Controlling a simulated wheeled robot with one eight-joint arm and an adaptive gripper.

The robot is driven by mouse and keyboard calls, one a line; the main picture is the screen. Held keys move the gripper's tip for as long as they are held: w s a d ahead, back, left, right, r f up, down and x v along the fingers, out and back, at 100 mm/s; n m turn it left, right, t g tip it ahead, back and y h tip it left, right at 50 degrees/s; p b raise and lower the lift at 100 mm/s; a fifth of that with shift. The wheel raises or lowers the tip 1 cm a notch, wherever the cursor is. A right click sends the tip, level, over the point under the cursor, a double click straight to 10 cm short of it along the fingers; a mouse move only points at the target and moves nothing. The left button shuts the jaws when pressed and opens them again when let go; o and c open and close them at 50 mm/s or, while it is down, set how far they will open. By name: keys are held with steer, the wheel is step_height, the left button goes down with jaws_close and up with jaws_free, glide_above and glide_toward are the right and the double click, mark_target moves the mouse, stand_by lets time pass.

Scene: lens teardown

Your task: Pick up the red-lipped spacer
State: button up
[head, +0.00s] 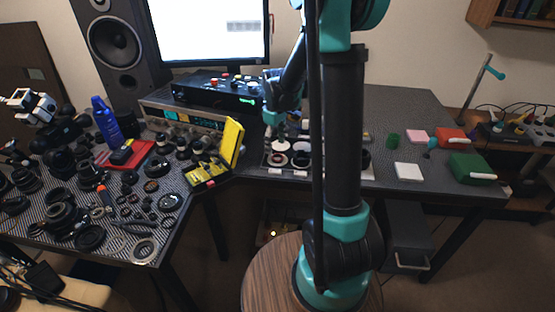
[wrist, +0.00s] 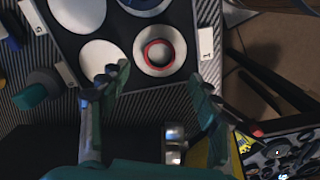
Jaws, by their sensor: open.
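The red-lipped spacer (wrist: 147,50) is a small ring with a red rim in the wrist view. It lies on a white round spot of a black tray (wrist: 116,32), toward the tray's edge. In the head view the spacer (head: 281,159) shows small and dark, near the tray's left end. My gripper (wrist: 158,82) is open, with one finger to the lower left and one to the lower right of the spacer. Nothing is between the fingers. In the head view my gripper (head: 281,142) is just above the spacer, and my arm hides part of the tray.
A white label (wrist: 206,42) is beside the spacer's spot. Left of the tray, an open yellow case (head: 232,142) stands on the bench. Right of it are a green block (head: 393,140) and a white pad (head: 408,171). Lens parts crowd the left bench.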

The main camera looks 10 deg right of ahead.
mark_target(277, 160)
steer(key=f, duration=0.5)
steer(key=shift+s+d, duration=0.2)
steer(key=shift+d, duration=0.15)
steer(key=c, duration=0.9)
